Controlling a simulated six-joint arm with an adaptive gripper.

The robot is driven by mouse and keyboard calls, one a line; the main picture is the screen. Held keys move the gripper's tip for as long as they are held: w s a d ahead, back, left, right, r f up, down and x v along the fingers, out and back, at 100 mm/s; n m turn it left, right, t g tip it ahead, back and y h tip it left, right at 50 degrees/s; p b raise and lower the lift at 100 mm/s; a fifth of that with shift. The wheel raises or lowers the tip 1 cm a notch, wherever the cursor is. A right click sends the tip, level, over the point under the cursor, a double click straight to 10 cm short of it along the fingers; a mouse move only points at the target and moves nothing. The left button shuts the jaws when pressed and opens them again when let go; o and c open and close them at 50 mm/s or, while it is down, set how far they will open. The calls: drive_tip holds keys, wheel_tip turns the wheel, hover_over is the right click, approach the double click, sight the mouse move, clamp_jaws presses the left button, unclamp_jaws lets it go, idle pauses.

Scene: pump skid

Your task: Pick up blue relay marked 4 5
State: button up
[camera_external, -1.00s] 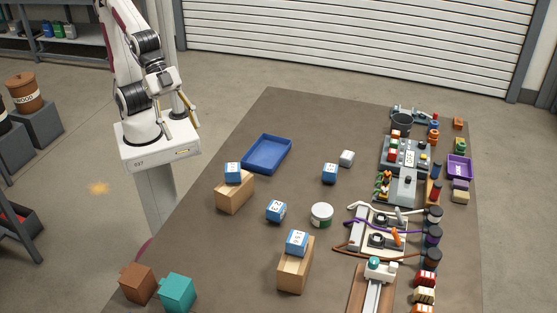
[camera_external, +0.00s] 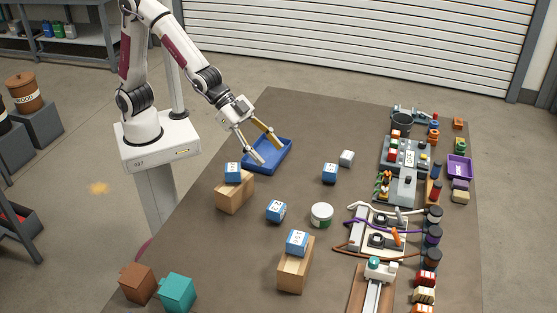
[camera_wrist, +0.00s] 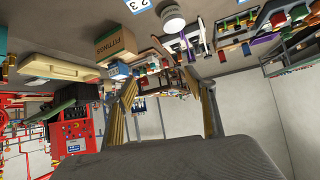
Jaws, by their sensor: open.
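Several blue relays with white labelled tops stand on the table in the external view. One (camera_external: 232,170) is on the left cardboard box, one (camera_external: 296,241) on the front box, one (camera_external: 276,210) on the table between them, and one (camera_external: 329,172) further right. Their marks are too small to read surely there. In the wrist view, one relay (camera_wrist: 138,5) at the top edge reads 2 3, and another blue-and-white block (camera_wrist: 118,70) is partly hidden. My gripper (camera_external: 268,153) is open and empty, above the blue tray (camera_external: 283,163), apart from the relays.
The left cardboard box (camera_external: 235,196) and front box (camera_external: 294,272) raise two relays. A white round jar (camera_external: 321,215) and a light grey block (camera_external: 347,158) stand nearby. Pump equipment (camera_external: 405,155) and cables crowd the right. The table's left middle is mostly clear.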

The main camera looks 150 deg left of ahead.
sight(328, 167)
drive_tip(key=s+a+f+n+y, duration=0.1)
drive_tip(key=a+f, duration=0.5)
drive_tip(key=a, duration=0.2)
drive_tip(key=s+a+f+n+y, duration=0.1)
drive_tip(key=a+f+y, duration=0.1)
drive_tip(key=a+f, duration=0.4)
drive_tip(key=s+a+f+n+y, duration=0.1)
drive_tip(key=a+f, duration=0.5)
drive_tip(key=a, duration=0.6)
drive_tip(key=shift+s+f+n+y, duration=0.15)
drive_tip(key=shift+s+n+y, duration=0.1)
drive_tip(key=shift+n+y, duration=0.2)
drive_tip(key=shift+s+a+f, duration=0.1)
drive_tip(key=shift+f, duration=0.55)
drive_tip(key=shift+a, duration=0.1)
drive_tip(key=shift+x, duration=2.4)
drive_tip(key=c, duration=1.3)
